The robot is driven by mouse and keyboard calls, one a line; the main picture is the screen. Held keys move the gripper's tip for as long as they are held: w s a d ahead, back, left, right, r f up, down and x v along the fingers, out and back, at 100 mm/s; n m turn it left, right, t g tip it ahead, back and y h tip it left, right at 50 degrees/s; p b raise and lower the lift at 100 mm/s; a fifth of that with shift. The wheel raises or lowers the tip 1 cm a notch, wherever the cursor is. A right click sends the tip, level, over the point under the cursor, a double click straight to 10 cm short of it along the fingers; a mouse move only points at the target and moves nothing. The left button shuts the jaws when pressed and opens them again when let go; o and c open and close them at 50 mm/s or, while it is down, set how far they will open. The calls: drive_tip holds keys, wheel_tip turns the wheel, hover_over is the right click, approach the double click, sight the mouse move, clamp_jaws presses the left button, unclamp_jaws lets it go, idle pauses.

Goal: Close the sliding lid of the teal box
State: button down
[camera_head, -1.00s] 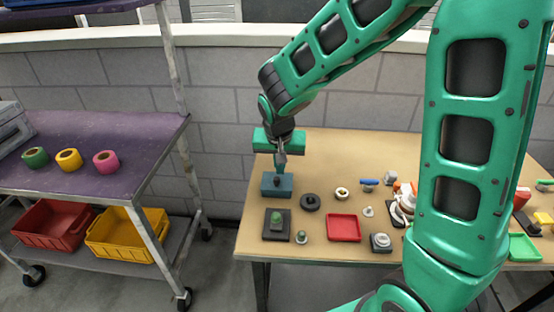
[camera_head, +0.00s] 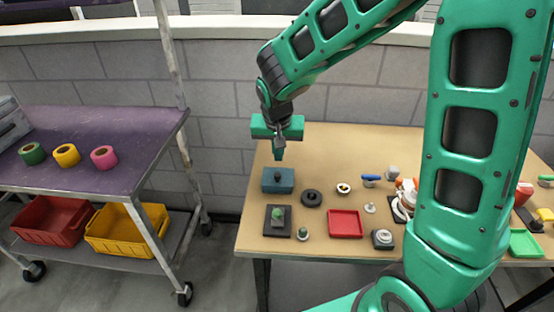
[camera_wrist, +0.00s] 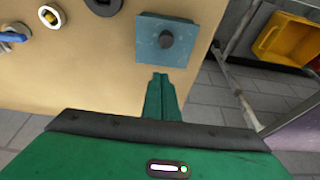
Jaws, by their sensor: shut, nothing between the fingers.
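The teal box (camera_head: 278,187) sits near the far left part of the wooden table. Its top is a flat teal lid with a dark round knob (camera_head: 278,174). In the wrist view the lid (camera_wrist: 150,52) looks square and covers the top, with the knob (camera_wrist: 166,39) standing on it. No opening shows from these angles. My gripper (camera_head: 279,157) is shut and empty. Its fingertips point down above the box. In the wrist view the closed fingertips (camera_wrist: 160,76) appear just beside the lid's near edge, apart from the knob.
On the wooden table (camera_head: 340,145), a black ring (camera_head: 312,198) lies right of the box. A dark pad with a green knob (camera_head: 277,216) and a red tray (camera_head: 345,210) are nearer. A purple-topped cart (camera_head: 80,180) stands left. The table behind the box is clear.

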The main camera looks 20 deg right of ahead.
drive_tip(key=d+v, duration=0.1)
drive_tip(key=v, duration=0.8)
drive_tip(key=s+d+m+g, duration=0.1)
drive_tip(key=s+d+g, duration=0.1)
drive_tip(key=s+d, duration=1.4)
drive_tip(key=s, duration=0.4)
drive_tip(key=s+d+f+m+g+y, duration=0.1)
drive_tip(key=s+d, duration=0.2)
drive_tip(key=s, duration=0.5)
drive_tip(key=shift+s+d+y, duration=0.3)
drive_tip(key=shift+s+d, duration=0.1)
drive_tip(key=shift+f, duration=0.1)
